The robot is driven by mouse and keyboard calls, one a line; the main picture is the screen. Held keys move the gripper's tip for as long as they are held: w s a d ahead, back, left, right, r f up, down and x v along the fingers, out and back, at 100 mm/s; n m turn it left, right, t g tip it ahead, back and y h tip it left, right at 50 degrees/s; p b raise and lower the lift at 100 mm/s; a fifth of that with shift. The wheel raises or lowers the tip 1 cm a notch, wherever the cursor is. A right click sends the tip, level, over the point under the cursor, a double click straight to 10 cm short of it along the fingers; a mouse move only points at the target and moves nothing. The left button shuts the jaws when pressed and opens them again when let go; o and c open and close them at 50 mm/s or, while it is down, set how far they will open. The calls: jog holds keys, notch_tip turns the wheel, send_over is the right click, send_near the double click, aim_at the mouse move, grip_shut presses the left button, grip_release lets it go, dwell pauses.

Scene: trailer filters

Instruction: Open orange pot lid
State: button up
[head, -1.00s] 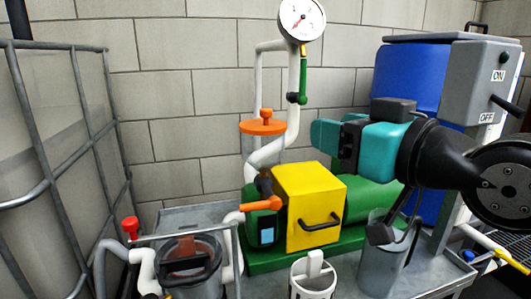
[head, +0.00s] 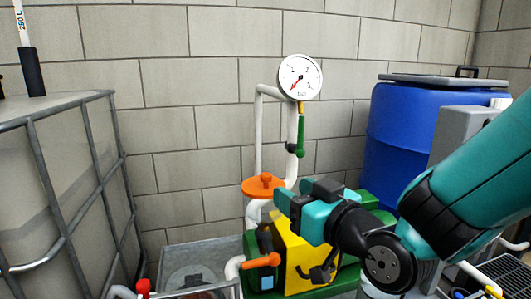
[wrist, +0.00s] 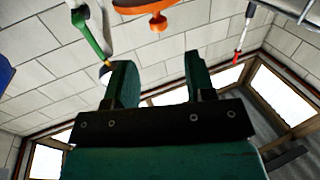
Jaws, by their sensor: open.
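The orange pot lid (head: 263,186) is a round disc with a knob on top, on the white pipework above the yellow and green pump. My gripper (head: 292,194) is in front of and just right of the lid in the head view, apart from it. In the wrist view the lid (wrist: 146,8) shows at the top edge, partly cut off, beyond the fingers of my gripper (wrist: 163,80). The fingers are apart with nothing between them.
A pressure gauge (head: 301,77) and a green-handled valve (head: 301,137) stand on the white pipe (head: 259,130) behind. The yellow pump cover (head: 300,258) lies below my gripper. A blue barrel (head: 393,135) is at right, a caged tank (head: 55,190) at left.

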aim_at(269, 177)
jog(key=p+x, duration=0.3)
jog(key=x, duration=0.6)
jog(key=shift+w+a, duration=0.1)
jog(key=shift+w, duration=0.1)
grip_shut()
